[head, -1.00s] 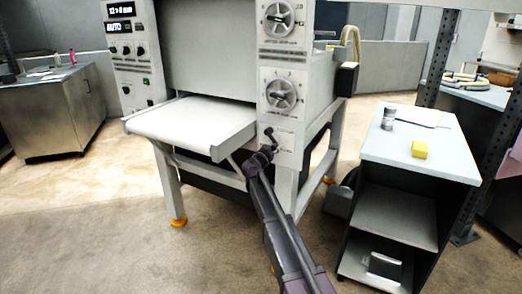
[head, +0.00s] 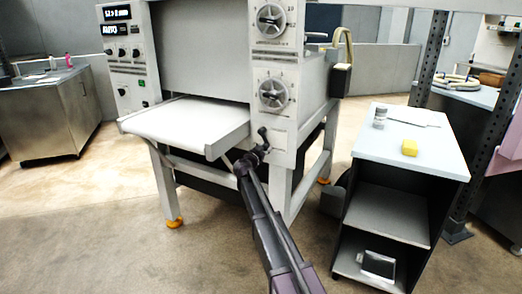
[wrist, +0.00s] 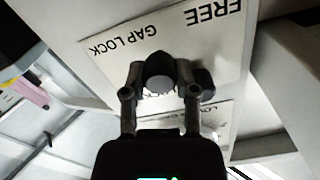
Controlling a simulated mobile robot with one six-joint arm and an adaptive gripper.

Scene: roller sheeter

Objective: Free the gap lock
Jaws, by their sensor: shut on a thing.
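The gap lock lever (head: 262,132) sticks out of the sheeter's front panel below the lower dial. In the wrist view its round grey knob end (wrist: 159,83) lies between my fingers. My gripper (head: 258,150) is shut on it; it also shows in the wrist view (wrist: 160,78). The label plate (wrist: 120,47) behind reads "GAP LOCK" and "FREE", upside down. A second line of lettering is mostly hidden behind my fingers. I cannot tell the lever's exact setting.
The roller sheeter's white feed table (head: 185,122) juts out left of my arm. Two dials (head: 273,90) sit above the lever. Floor is clear in front.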

